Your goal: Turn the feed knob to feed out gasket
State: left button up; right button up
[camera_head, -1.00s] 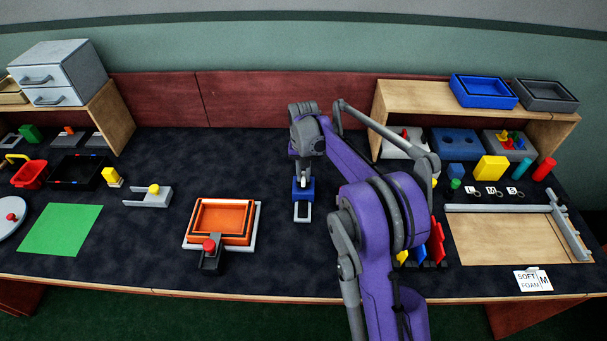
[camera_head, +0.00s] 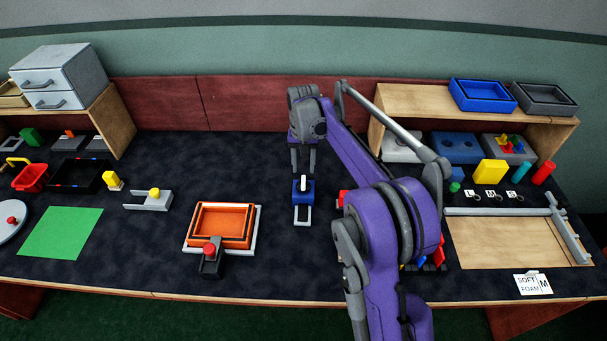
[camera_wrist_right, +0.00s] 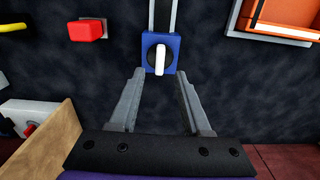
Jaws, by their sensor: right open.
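A pale, narrow chute (camera_head: 303,222) with a dark inside extends from the box toward the front edge. My right gripper (camera_head: 303,170) is open and empty just above and behind the box. In the wrist view its fingertips (camera_wrist_right: 161,74) straddle the knob's line, apart from it. My left gripper is out of view.
An orange tray (camera_head: 222,206) with a red-button unit (camera_head: 210,250) stands left of the box. A red block (camera_head: 342,198) lies just right, partly behind my right arm. Shelves stand at the back left and right.

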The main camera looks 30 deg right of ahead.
aim_at(303, 181)
notch_tip(303, 181, up, 5)
dwell(0.7)
